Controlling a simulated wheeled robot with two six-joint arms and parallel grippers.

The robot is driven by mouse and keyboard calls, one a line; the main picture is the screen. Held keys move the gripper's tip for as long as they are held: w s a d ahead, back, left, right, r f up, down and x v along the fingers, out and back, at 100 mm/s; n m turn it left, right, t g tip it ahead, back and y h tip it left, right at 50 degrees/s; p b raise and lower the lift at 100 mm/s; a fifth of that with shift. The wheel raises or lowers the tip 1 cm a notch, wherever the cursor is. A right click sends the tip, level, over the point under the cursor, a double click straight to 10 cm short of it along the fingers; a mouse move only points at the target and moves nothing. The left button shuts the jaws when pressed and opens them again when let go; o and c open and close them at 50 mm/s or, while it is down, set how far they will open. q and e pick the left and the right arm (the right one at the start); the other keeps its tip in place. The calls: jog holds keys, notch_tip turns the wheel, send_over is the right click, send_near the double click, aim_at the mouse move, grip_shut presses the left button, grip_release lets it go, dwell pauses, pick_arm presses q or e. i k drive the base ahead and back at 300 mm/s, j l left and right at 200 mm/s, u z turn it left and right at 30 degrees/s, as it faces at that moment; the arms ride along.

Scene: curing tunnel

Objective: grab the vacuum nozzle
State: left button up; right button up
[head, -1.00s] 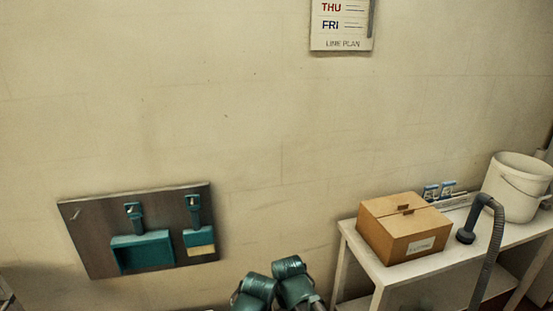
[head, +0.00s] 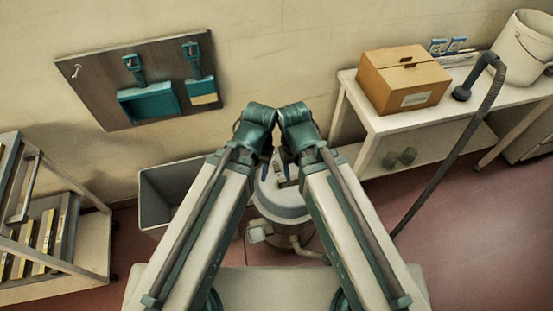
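The vacuum nozzle (head: 462,92) is a dark round head on a curved grey tube. It stands on the white table at the right, just right of the cardboard box. Its dark hose (head: 455,150) runs from the tube over the table's front edge to the floor. My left gripper (head: 266,172) and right gripper (head: 285,168) hang close together in the middle of the view, well left of the nozzle and apart from it. My arm links mostly hide them, so their opening does not show.
The white table (head: 430,118) bears a cardboard box (head: 403,85) and a white bucket (head: 522,50). A trolley (head: 85,250) is at the left. Red floor at the right is open.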

aim_at(462, 92)
jog(key=l+z, duration=0.1)
jog(key=z, duration=1.3)
